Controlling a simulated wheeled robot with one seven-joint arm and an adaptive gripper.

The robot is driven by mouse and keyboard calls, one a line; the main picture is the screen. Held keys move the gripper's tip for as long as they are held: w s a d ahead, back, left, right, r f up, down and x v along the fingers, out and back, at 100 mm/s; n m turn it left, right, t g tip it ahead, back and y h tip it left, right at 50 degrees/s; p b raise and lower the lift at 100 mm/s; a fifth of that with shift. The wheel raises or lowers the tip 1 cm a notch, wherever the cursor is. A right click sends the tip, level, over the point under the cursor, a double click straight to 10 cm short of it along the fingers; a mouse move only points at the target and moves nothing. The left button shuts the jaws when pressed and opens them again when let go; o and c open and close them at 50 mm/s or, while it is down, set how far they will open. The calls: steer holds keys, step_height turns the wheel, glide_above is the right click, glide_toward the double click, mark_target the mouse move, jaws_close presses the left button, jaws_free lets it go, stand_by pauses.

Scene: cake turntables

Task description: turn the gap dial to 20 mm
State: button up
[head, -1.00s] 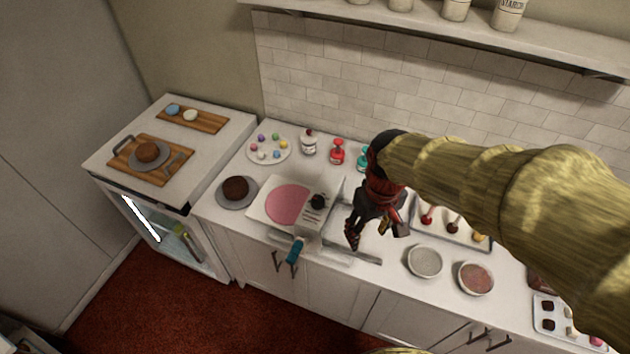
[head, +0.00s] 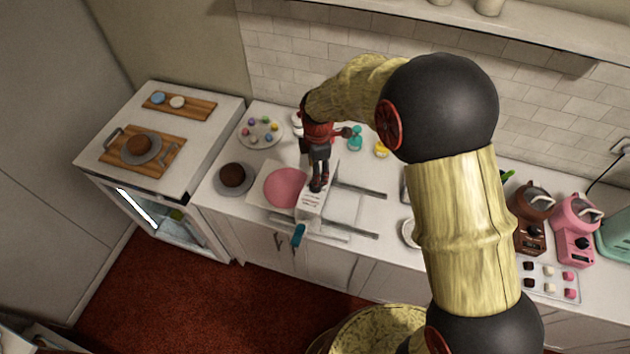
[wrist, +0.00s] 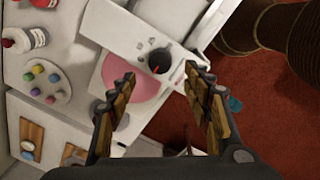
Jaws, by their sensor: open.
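The gap dial (wrist: 160,60) is a round black knob with a red mark, on the white housing of a sheeter-like machine (wrist: 115,28) with a pink sheet (wrist: 135,85) beside it. In the wrist view the dial lies ahead of and between the open fingers of my gripper (wrist: 160,100), apart from them as far as I can tell. Its scale numbers are too small to read. In the head view my gripper (head: 318,188) points down over the machine's housing (head: 311,204) and hides the dial. The pink sheet (head: 284,187) lies to its left.
A teal handle (head: 298,236) sticks out at the machine's front. A chocolate cake (head: 233,174) on a grey plate stands left, and a plate of coloured balls (head: 260,132) behind. Red and teal bottles stand near my wrist. Flat bars (head: 350,228) extend right of the machine.

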steer(key=shift+w+f+p, duration=0.15)
steer(key=shift+f+p, duration=0.1)
steer(key=shift+f, duration=1.55)
steer(key=shift+w+f+p, duration=0.1)
steer(key=shift+f+p, duration=0.1)
steer(key=shift+f, duration=1.55)
steer(key=shift+c, duration=0.4)
steer(key=c, duration=1.1)
